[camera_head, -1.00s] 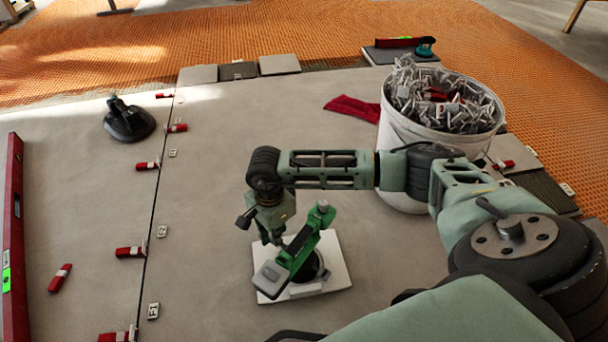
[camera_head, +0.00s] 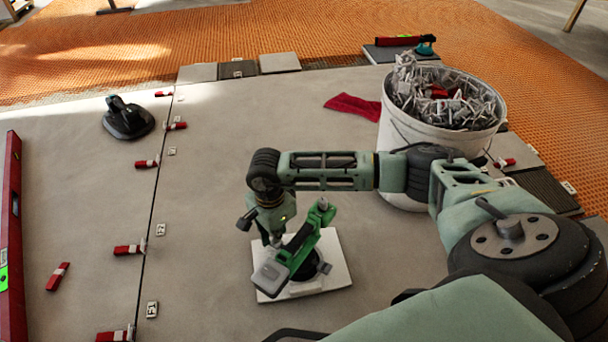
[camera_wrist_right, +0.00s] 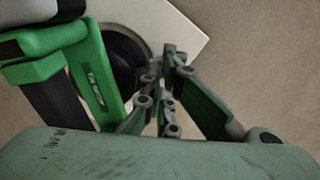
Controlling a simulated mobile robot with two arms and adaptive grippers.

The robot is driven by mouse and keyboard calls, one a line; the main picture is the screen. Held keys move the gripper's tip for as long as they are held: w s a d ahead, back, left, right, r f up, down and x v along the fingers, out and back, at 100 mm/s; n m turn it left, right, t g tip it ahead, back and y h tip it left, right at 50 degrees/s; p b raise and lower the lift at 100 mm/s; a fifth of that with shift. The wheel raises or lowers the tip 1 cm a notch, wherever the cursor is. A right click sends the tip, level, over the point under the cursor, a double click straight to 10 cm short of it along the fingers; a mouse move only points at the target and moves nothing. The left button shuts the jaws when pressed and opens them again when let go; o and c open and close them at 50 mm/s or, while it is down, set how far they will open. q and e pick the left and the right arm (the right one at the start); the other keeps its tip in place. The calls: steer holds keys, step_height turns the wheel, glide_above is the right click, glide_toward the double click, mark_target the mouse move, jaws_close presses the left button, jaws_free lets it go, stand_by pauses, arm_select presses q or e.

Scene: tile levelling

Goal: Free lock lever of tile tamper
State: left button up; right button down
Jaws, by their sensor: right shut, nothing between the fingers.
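The tile tamper (camera_head: 305,243) has a green body, a grey battery-like block at its near end and a round black base. It stands on a white square tile (camera_head: 338,262). My right gripper (camera_head: 273,240) is just left of the green body, low over the tile. In the right wrist view its fingertips (camera_wrist_right: 175,54) are together and empty, beside the black base (camera_wrist_right: 125,60) and the green body (camera_wrist_right: 95,75). A small dark part (camera_head: 324,268) sticks out at the base's right; I cannot tell whether it is the lock lever. My left gripper is not in view.
A white bucket (camera_head: 400,140) full of clips stands behind my right arm. A red cloth (camera_head: 353,107) lies left of it. A black suction cup (camera_head: 128,120) and several red wedges lie at the left, near a red level (camera_head: 12,220).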

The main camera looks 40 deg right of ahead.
steer(key=shift+r+p, duration=2.4)
steer(key=shift+r, duration=0.5)
steer(key=shift+r+p, duration=0.5)
steer(key=shift+r, duration=0.1)
